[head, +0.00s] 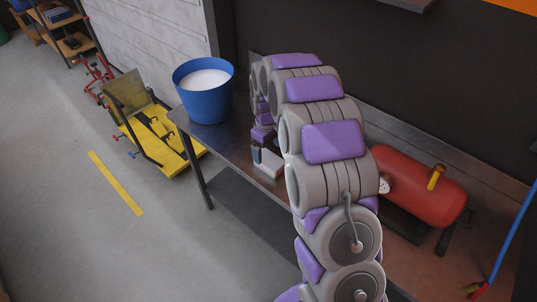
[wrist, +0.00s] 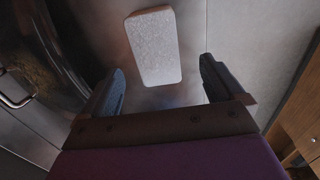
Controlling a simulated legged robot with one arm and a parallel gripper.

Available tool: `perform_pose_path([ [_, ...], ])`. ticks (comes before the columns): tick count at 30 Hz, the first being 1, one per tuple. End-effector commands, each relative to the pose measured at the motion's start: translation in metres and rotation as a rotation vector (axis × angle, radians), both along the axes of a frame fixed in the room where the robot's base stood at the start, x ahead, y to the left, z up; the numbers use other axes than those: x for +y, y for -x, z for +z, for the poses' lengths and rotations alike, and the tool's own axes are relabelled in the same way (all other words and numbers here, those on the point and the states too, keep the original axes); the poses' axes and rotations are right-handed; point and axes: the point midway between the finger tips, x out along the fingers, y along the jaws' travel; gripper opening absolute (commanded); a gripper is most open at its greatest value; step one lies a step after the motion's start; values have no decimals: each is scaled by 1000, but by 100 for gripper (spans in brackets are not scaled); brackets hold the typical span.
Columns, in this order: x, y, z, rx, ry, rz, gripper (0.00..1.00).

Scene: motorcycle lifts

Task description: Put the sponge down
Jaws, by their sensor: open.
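The sponge (wrist: 153,46) is a pale, speckled rectangular block with rounded corners. It appears to lie flat on the grey metal surface, ahead of my gripper (wrist: 160,68) in the wrist view. My gripper is open, with its two dark fingers spread wide and a gap on each side of the sponge. Nothing is held between the fingers. In the head view my gripper (head: 263,152) is low over the metal table (head: 232,142), partly hidden by my arm. A pale block there, probably the sponge (head: 269,164), shows beside the fingers.
A blue bucket (head: 207,103) with white contents stands on the table's left end. A yellow lift (head: 155,135) stands on the floor to the left. A red tank (head: 418,185) is right of my arm. The wrist view shows a metal handle (wrist: 14,100) and wooden drawers (wrist: 301,115).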

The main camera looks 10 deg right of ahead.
Motion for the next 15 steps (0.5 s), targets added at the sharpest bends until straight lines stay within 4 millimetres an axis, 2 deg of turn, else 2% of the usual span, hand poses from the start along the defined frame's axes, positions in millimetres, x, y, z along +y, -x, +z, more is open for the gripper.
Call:
perform_pose_path([
  [1,0,-1,15,-4,0,0,95],
  [6,0,0,43,-2,-1,0,95],
  [15,-1,5,56,5,-2,-6,95],
])
